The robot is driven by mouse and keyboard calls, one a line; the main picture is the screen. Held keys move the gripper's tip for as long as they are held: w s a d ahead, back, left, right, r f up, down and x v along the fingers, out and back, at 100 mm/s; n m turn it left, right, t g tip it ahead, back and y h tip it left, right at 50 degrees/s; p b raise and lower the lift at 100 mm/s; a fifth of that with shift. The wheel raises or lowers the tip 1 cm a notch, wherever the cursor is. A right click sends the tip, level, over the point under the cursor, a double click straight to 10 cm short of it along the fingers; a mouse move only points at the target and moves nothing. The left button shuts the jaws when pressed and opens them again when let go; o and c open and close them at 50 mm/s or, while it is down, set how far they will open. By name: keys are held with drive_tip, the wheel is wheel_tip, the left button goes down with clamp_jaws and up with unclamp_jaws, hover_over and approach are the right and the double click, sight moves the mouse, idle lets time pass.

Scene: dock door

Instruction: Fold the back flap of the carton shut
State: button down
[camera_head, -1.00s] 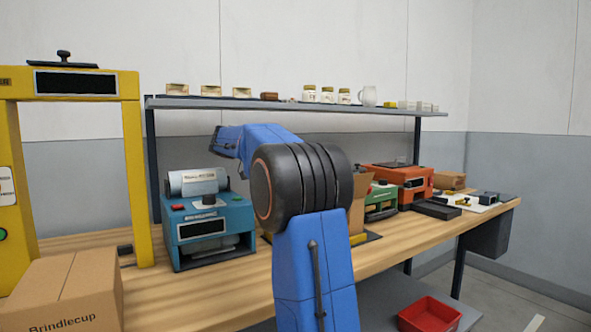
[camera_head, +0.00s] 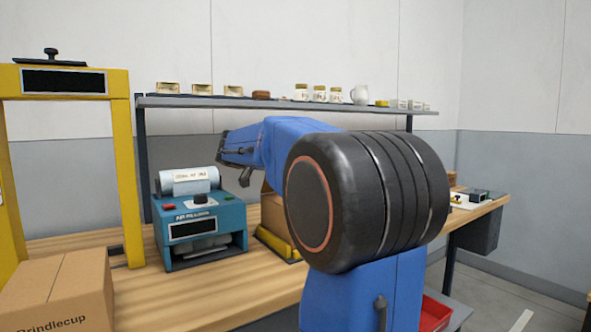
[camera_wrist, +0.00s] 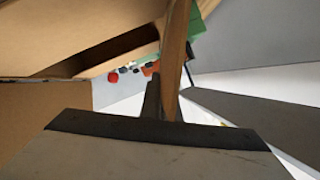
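The brown carton (camera_head: 272,214) stands on the bench in the head view, mostly hidden behind my arm's large black joint. In the wrist view, cardboard fills the upper left (camera_wrist: 70,30) and left side, with a dark gap between panels. A narrow brown cardboard strip (camera_wrist: 176,50), seen nearly edge-on, runs down to the dark fingers of my gripper (camera_wrist: 153,98). It looks like a standing flap; I cannot tell which one. The fingers are close to or touching it. Whether they are shut beside it or closed on it is not clear.
A blue machine (camera_head: 200,230) stands left of the carton, near a yellow frame (camera_head: 132,170). A Brindlecup box (camera_head: 60,290) sits at the front left. A shelf (camera_head: 290,103) with jars runs above the bench. A red bin (camera_head: 435,313) is below right.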

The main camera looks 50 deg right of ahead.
drive_tip(key=shift+s+a+f+m+t+h, duration=0.15)
drive_tip(key=shift+s+f+m+t+h, duration=0.1)
drive_tip(key=shift+s+f+m+t, duration=0.4)
drive_tip(key=shift+s+a+f+m+t+h, duration=0.1)
drive_tip(key=shift+s+f+m+t+h, duration=0.25)
drive_tip(key=shift+m, duration=0.6)
drive_tip(key=shift+s, duration=0.15)
drive_tip(key=c, duration=2)
unclamp_jaws()
drive_tip(key=shift+v, duration=8.7)
drive_tip(key=shift+c, duration=0.8)
